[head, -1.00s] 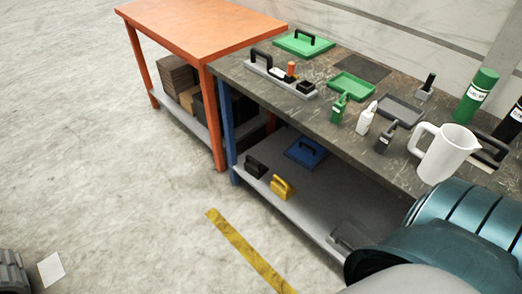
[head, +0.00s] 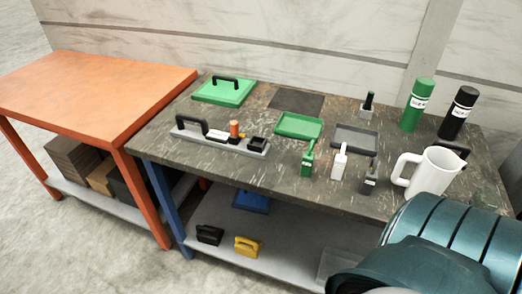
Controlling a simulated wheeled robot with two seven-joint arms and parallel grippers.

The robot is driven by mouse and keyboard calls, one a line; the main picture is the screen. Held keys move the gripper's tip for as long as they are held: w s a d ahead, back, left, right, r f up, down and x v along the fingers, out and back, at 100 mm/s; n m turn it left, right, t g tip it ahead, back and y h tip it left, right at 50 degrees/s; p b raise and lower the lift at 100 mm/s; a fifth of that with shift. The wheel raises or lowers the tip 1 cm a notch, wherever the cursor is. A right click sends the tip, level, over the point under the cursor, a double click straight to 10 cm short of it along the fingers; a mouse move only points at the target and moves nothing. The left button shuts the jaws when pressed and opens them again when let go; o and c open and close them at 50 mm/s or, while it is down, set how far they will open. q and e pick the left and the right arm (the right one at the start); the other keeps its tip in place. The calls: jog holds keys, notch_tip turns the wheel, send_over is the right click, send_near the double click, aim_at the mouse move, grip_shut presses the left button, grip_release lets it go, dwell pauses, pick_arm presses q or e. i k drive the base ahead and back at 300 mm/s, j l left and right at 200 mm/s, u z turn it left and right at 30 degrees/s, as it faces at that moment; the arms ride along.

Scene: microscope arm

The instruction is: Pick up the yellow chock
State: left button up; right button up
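The yellow chock (head: 247,247) sits on the grey lower shelf (head: 285,266) of the workbench, near its front edge. It is a small block with a handle-like top. A black chock (head: 209,234) of similar shape stands just left of it. Neither of my grippers shows in the head view. The large teal rounded shapes at the lower right hide part of the bench and shelf.
The dark benchtop (head: 220,165) above the shelf holds a green lidded plate (head: 225,92), trays, small bottles, a white jug (head: 432,172) and two cylinders. A blue item (head: 252,201) lies deeper on the shelf. An orange table (head: 95,85) stands at left; floor in front is clear.

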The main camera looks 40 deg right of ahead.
aim_at(245, 246)
jog(key=i+j+z, duration=0.1)
jog(key=i+z, duration=0.3)
jog(key=i+j+z, duration=0.15)
jog(key=z, duration=0.2)
jog(key=i+j+z, duration=0.25)
jog(key=z, duration=0.15)
jog(key=i+j+z, duration=0.2)
jog(key=j+z, duration=0.15)
